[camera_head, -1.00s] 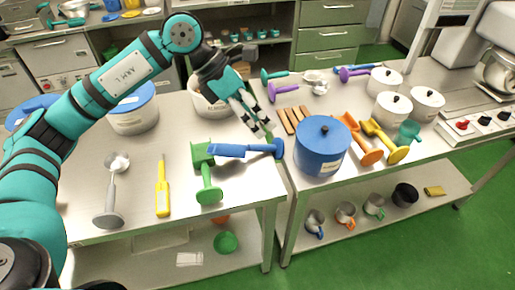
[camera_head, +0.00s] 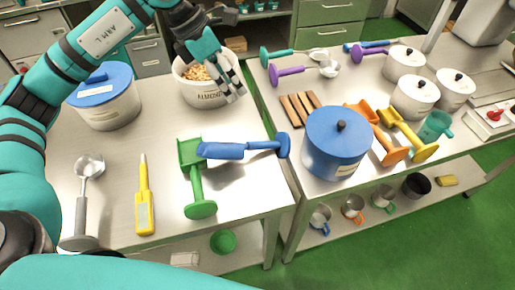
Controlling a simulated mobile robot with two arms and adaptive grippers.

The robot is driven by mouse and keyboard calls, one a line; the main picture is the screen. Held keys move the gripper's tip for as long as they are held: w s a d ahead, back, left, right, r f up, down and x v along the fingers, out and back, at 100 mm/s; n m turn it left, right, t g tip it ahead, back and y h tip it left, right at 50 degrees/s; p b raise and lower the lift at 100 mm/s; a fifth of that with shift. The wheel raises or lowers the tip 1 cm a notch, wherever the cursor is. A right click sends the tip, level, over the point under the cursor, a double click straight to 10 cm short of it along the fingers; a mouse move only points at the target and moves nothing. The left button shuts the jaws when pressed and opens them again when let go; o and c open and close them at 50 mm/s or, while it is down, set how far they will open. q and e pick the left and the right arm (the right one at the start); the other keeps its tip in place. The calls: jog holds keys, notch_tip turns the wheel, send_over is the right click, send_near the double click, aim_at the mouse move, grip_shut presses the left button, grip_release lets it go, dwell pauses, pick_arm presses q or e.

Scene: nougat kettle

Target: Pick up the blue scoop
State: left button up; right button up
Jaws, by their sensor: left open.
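The blue scoop (camera_head: 222,151) lies on the left table, with its trough at left and its handle running right to a round blue end disc (camera_head: 284,145) near the table's right edge. Its left end meets or overlaps the green scoop (camera_head: 197,180) in the picture; I cannot tell whether they touch. My left gripper (camera_head: 236,96) is open and empty, with its fingers pointing down. It appears above and beyond the blue scoop, in front of the almond pot (camera_head: 197,88), clearly apart from the scoop. My right gripper is out of view.
A yellow spatula (camera_head: 144,208) and a grey ladle (camera_head: 82,210) lie at left. A blue-lidded pot (camera_head: 108,108) stands behind them. Across a gap, the right table holds a big blue pot (camera_head: 337,150), wooden bars (camera_head: 298,106) and orange and yellow scoops.

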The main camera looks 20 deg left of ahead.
pick_arm(q)
notch_tip(320, 180, down, 4)
jog(key=b, duration=0.3)
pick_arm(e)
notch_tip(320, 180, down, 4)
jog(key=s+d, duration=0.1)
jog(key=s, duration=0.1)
pick_arm(q)
jog(key=p, duration=0.3)
send_over(259, 142)
jog(key=a, duration=0.2)
jog(key=f, duration=1)
jog(key=shift+d+f, duration=0.2)
jog(key=shift+f, duration=0.2)
jog(key=x, duration=0.2)
jog(key=p+x, duration=0.1)
jog(key=x, duration=0.2)
jog(key=shift+s+a+f, duration=0.15)
jog(key=shift+f, duration=0.1)
jog(key=shift+c, duration=0.5)
grip_shut()
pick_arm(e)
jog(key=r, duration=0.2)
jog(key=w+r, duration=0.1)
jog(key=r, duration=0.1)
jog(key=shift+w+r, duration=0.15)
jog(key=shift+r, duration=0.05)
